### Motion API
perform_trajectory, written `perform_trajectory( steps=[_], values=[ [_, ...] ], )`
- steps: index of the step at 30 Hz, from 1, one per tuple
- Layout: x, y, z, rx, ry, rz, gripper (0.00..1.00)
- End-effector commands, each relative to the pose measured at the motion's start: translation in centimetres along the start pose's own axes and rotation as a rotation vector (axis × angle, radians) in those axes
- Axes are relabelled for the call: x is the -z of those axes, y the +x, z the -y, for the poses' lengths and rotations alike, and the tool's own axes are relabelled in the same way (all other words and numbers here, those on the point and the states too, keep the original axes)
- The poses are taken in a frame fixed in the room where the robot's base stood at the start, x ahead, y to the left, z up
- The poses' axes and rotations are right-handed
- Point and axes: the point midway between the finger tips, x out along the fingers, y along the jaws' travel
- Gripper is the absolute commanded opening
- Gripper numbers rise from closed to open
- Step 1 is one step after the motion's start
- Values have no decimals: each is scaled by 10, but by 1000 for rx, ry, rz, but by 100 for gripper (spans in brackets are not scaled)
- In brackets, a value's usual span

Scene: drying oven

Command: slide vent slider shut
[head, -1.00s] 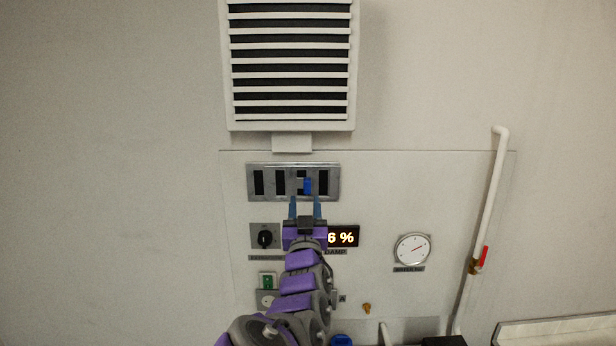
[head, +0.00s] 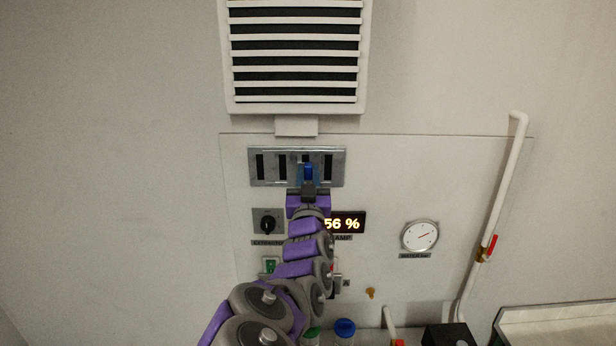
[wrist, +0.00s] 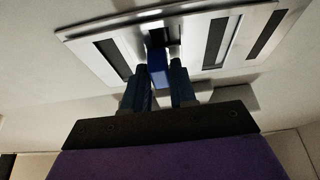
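The vent slider is a grey metal plate (head: 268,168) with several dark slots, set on the wall panel below the louvred grille. Its blue knob (head: 308,171) sits toward the right of the plate's middle. In the wrist view the knob (wrist: 158,66) stands out from the plate (wrist: 185,50), between the fingers. My gripper (head: 308,180) is at the plate. In the wrist view its two blue-grey fingers (wrist: 160,82) are apart, one on each side of the knob. A narrow gap shows at the right finger; contact at the left finger is unclear.
A louvred grille (head: 295,55) is above the plate. Below are a black rotary knob (head: 267,222), a lit display reading 56 % (head: 343,223) and a round gauge (head: 420,237). A white pipe with a red valve handle (head: 490,247) runs at the right.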

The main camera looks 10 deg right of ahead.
Motion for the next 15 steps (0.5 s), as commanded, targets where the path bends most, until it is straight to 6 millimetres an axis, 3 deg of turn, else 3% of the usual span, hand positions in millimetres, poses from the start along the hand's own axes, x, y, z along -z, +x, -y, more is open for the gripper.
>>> perform_trajectory(
  steps=[7, 15],
  values=[
    [0, 1, -4, -2, 2, -1, 0],
    [0, 1, -2, -2, 1, -1, 0]
  ],
)
